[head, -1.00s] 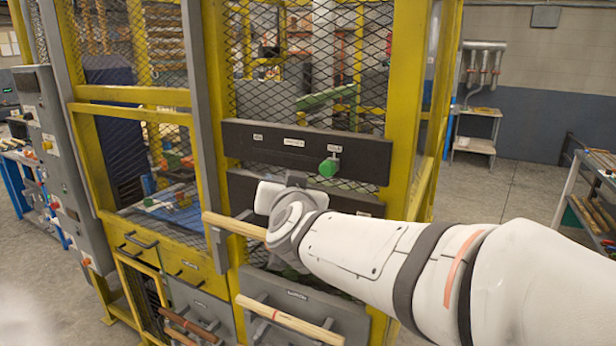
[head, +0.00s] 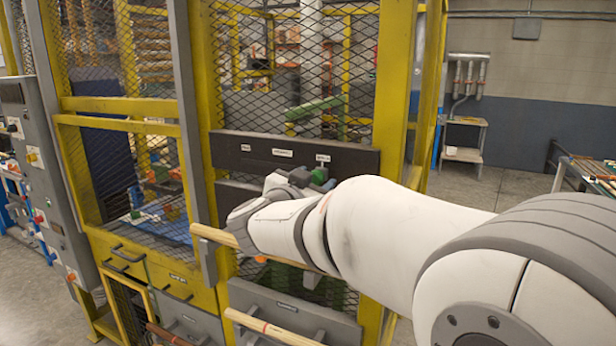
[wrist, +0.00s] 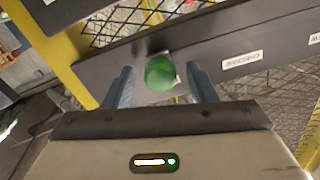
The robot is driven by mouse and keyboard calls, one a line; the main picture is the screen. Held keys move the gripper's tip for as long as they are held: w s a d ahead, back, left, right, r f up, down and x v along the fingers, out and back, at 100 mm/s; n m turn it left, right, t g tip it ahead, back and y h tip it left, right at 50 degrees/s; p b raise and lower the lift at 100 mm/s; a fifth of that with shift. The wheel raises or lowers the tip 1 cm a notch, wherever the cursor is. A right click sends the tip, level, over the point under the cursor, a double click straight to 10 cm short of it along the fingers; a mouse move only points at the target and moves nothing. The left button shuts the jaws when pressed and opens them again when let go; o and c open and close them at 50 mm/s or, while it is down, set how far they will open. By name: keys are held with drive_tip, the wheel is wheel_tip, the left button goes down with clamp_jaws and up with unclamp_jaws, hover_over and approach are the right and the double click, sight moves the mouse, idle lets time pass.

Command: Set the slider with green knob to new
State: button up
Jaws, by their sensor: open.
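The green knob (wrist: 160,73) sits on a dark slider panel (wrist: 110,67) on the yellow-framed cage. In the wrist view it lies between the two fingers of my gripper (wrist: 160,84), with a gap on each side. In the head view the green knob (head: 319,176) is partly hidden by my gripper (head: 298,178). The dark panel (head: 235,150) carries three small white labels: left, middle and right. The knob is below the right label (head: 322,158). My gripper is open.
A wooden rail (head: 213,236) runs across the cage front below the panel, close to my arm. Another wooden rail (head: 265,327) is lower. A second dark panel lies below the first, mostly hidden by my arm. Yellow posts (head: 400,95) stand on both sides.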

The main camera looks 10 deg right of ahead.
drive_tip(key=shift+w+d, duration=0.4)
drive_tip(key=shift+w, duration=0.1)
clamp_jaws()
idle(0.3)
